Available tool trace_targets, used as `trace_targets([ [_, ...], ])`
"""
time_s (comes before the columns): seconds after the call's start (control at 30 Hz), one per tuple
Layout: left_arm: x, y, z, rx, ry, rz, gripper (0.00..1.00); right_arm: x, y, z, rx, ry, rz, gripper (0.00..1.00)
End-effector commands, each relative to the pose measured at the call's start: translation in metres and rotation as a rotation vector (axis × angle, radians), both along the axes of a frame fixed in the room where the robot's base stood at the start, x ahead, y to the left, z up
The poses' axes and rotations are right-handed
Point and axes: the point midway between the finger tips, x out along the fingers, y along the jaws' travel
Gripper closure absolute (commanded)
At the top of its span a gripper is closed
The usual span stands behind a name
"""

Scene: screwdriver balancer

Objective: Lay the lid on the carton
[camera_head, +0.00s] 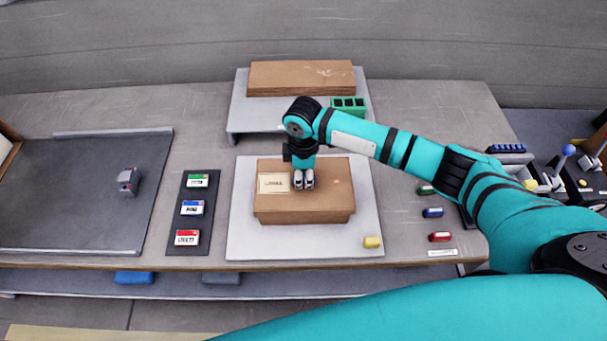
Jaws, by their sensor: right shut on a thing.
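The brown carton (305,219) stands on a pale mat in the middle of the table. A brown lid (334,192) with a cream label (272,183) covers its top and overhangs the front slightly. I cannot tell whether the lid rests fully on the carton or is held just above it. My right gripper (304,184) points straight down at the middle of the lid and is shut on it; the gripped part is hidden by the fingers. My left gripper is not in view.
A flat brown piece (301,78) and a green crate (348,105) sit on a raised shelf behind. A dark strip with several labelled cards (192,208) lies left, beside a grey tray (75,195).

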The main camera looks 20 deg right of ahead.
Motion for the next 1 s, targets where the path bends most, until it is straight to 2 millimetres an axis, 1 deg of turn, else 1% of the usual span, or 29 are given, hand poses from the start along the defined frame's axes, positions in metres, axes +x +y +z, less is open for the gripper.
trace_targets([
  [0.33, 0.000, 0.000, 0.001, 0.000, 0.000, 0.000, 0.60, 0.000, 0.000, -0.001, 0.001, 0.000, 0.000, 1.00],
  [0.37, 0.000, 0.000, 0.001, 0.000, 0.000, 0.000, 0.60, 0.000, 0.000, -0.001, 0.001, 0.000, 0.000, 0.79],
  [0.53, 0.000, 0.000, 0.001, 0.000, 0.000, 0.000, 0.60, 0.000, 0.000, -0.001, 0.001, 0.000, 0.000, 0.57],
  [0.73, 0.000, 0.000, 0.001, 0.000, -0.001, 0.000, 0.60, 0.000, 0.000, -0.001, 0.000, 0.000, 0.000, 0.55],
  [0.83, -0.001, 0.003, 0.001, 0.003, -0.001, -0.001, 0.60, 0.000, 0.000, 0.000, 0.001, 0.000, 0.000, 0.55],
  [0.93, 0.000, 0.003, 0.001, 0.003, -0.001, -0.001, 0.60, 0.001, 0.000, 0.008, 0.001, -0.001, 0.000, 0.55],
  [1.0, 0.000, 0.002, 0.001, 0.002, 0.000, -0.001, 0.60, 0.001, 0.001, 0.019, 0.002, -0.004, 0.001, 0.55],
])
